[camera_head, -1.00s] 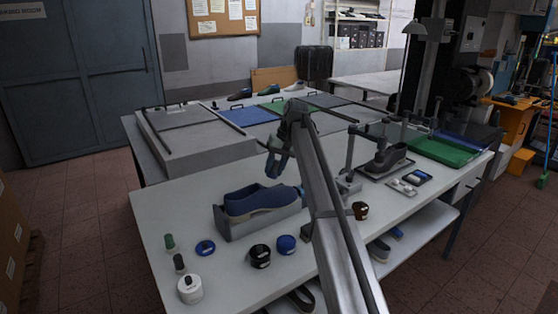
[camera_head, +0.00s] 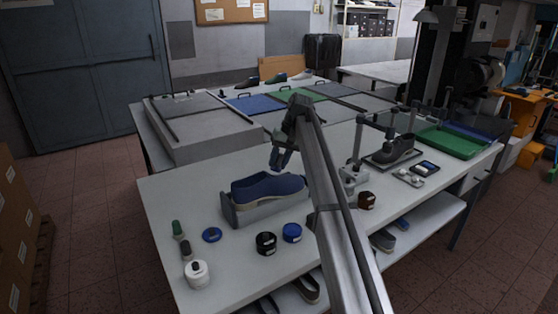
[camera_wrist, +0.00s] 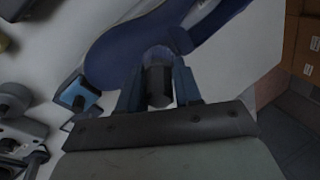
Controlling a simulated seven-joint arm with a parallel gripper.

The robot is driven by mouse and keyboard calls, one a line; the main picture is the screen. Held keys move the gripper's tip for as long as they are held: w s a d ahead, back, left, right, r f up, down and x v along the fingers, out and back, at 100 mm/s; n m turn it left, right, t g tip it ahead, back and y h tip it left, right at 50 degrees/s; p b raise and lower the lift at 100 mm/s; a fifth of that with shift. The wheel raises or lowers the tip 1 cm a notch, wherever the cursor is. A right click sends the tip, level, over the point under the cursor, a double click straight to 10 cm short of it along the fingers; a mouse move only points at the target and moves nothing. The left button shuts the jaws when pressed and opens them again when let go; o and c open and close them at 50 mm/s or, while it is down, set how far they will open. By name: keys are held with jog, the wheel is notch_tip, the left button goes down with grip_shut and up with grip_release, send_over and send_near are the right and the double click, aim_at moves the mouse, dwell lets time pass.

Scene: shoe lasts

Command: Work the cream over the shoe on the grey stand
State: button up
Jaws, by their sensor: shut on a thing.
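My gripper (camera_head: 280,160) is just above the right part of the shoe. In the wrist view its blue fingers (camera_wrist: 158,88) are shut on a dark, roughly cylindrical tool (camera_wrist: 159,82) with a paler end towards the shoe. I cannot tell whether that end touches the shoe. Open-looking jars stand in front: a black jar (camera_head: 266,243) and a blue jar (camera_head: 292,232).
A white jar (camera_head: 197,275), a green-topped item (camera_head: 178,229), a dark-topped item (camera_head: 187,250) and a blue disc (camera_head: 212,235) are left. A brown jar (camera_head: 366,200) and another grey shoe (camera_head: 394,149) on a stand are right of my arm.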

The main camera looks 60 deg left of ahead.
aim_at(285, 176)
jog(key=shift+x, duration=0.8)
dwell(0.4)
jog(key=shift+d, duration=0.1)
